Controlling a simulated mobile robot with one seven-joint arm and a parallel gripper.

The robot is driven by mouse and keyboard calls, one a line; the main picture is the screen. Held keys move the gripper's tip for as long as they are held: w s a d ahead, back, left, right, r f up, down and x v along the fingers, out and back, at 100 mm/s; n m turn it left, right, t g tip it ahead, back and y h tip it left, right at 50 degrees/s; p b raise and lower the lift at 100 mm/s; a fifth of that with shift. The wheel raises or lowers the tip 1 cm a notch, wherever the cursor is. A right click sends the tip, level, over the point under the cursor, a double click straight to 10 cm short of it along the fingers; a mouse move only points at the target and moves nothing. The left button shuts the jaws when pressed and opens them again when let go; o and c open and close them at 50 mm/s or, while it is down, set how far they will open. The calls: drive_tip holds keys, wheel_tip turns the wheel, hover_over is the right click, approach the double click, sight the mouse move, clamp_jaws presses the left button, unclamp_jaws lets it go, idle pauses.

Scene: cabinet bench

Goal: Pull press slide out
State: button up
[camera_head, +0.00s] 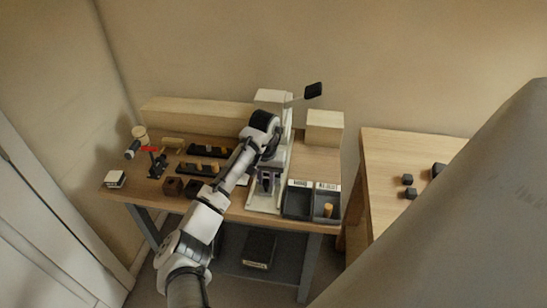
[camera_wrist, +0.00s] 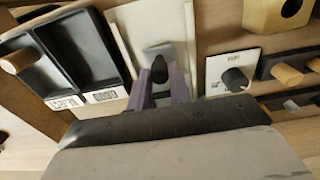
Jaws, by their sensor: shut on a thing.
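The white press (camera_head: 272,97) stands on the wooden bench, with a lever ending in a black handle at its upper right. Its pale base (camera_head: 262,207) reaches toward the bench's front edge. In the wrist view the grey press slide (camera_wrist: 158,50) carries a dark pointed knob (camera_wrist: 160,70). My gripper (camera_wrist: 163,88) is shut on this knob, one purple-grey finger on each side. In the head view my gripper (camera_head: 268,178) is low in front of the press column, and my arm hides part of the press. The slide's far end is hidden.
Two dark trays (camera_head: 297,200) stand right of the press base, one with a wooden peg. Black racks with wooden pegs (camera_head: 205,152) and small blocks lie to the left. A plate with a black knob (camera_wrist: 235,73) is close beside the gripper. A second table (camera_head: 390,160) stands right.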

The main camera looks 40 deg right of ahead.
drive_tip(key=shift+s+a, duration=1.15)
drive_tip(key=shift+a, duration=0.3)
drive_tip(key=shift+s+a, duration=0.45)
drive_tip(key=shift+a, duration=0.05)
drive_tip(key=o, duration=0.7)
